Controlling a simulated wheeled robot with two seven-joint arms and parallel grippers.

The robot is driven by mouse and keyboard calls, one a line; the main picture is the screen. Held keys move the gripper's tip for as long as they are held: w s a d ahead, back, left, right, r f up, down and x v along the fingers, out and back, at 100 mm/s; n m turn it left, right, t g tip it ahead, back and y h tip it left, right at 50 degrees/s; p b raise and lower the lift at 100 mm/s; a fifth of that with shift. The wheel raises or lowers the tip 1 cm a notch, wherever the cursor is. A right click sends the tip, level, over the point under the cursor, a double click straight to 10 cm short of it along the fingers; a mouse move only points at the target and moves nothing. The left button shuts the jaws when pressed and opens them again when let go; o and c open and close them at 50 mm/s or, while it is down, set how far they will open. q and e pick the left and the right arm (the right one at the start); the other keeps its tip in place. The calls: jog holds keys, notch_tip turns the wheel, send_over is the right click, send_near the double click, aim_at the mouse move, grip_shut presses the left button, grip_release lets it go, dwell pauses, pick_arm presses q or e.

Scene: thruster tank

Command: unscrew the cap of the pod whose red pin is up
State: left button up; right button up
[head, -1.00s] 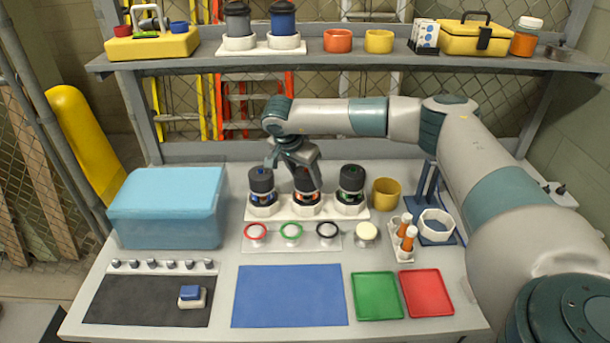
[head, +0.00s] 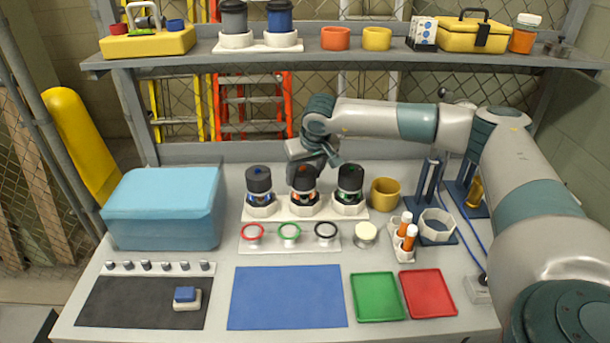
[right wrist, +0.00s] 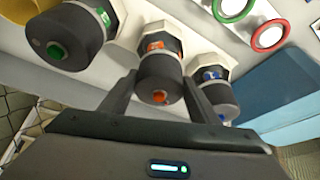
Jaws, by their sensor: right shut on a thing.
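Three dark-capped pods stand in a row in white holders: a blue-banded pod (head: 259,184), an orange-banded pod (head: 303,187) in the middle and a green-banded pod (head: 350,186). In the right wrist view, the middle pod's cap (right wrist: 157,72) has a red-orange pin (right wrist: 161,97) on top. The neighbouring caps show a green pin (right wrist: 56,50) and a blue pin, partly hidden by my gripper. My right gripper (head: 312,166) is shut on the middle pod's cap, one finger on each side. The pod sits upright in its holder. My left gripper is out of view.
In front of the pods are red, green and black rings (head: 289,231) on a pale plate. A yellow cup (head: 385,193) and a rack with orange tubes (head: 405,244) stand to the right. A blue box (head: 165,205) is at left. The blue mat (head: 287,297) is bare.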

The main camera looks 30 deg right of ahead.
jog(key=shift+a+n+y, duration=0.2)
jog(key=shift+n+y, duration=0.3)
jog(key=shift+n, duration=0.65)
jog(key=shift+a+n+y, duration=0.15)
jog(key=shift+n+y, duration=0.35)
jog(key=shift+n, duration=0.65)
jog(key=o, duration=0.9)
jog(key=shift+o, duration=0.9)
jog(key=shift+w+a, duration=0.15)
jog(key=shift+w, duration=0.05)
